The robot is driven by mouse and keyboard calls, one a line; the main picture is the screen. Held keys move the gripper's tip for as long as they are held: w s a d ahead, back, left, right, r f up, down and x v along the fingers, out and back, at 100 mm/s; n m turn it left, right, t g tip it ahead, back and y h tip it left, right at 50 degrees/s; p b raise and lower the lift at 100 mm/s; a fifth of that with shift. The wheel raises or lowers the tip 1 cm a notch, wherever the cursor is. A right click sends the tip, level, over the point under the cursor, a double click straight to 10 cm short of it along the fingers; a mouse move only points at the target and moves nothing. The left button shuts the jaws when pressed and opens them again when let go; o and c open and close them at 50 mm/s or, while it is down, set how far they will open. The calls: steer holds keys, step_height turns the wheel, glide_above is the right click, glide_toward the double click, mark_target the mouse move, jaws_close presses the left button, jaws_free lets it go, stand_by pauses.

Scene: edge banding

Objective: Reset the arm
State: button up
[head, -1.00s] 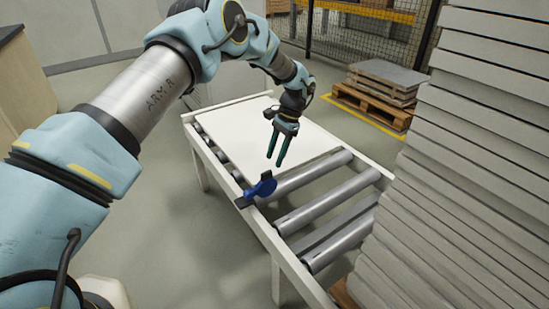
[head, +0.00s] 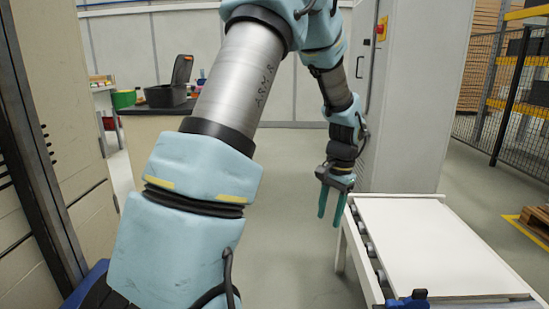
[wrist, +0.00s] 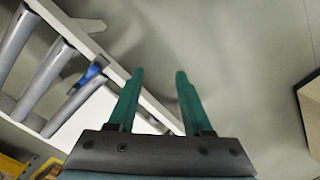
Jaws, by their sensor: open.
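My arm reaches up and over in the head view. My gripper (head: 331,205) hangs with its green fingers pointing down, just left of the roller table's left edge. The fingers are apart with nothing between them, as the wrist view (wrist: 160,100) also shows. The white board (head: 435,240) lies flat on the roller table (head: 352,252). The blue clamp-like thing (head: 410,300) is on the table's near left edge, cut off by the frame's bottom. It also shows in the wrist view (wrist: 88,78), at left by the rollers.
A counter (head: 150,150) with a black bin (head: 168,94) and a green container (head: 123,98) stands at back left. A tall grey cabinet (head: 410,100) stands behind the table. Mesh fencing (head: 500,90) is at right. Open floor (head: 290,220) lies left of the table.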

steer(key=s+a+r+n+t, duration=0.1)
steer(key=s+a+n, duration=0.25)
steer(key=a, duration=0.35)
steer(key=s+a+r+n+h, duration=0.1)
steer(key=s+a+r+n, duration=0.2)
steer(key=a, duration=0.5)
steer(key=s+a+n+t, duration=0.1)
steer(key=s+a+n, duration=0.2)
steer(key=s+a, duration=0.3)
step_height(320, 180, up, 15)
steer(key=w+p, duration=0.1)
steer(key=p, duration=1.4)
steer(key=shift+w+a+r+m, duration=0.15)
steer(key=shift+w+m, duration=0.05)
steer(key=shift+m, duration=0.25)
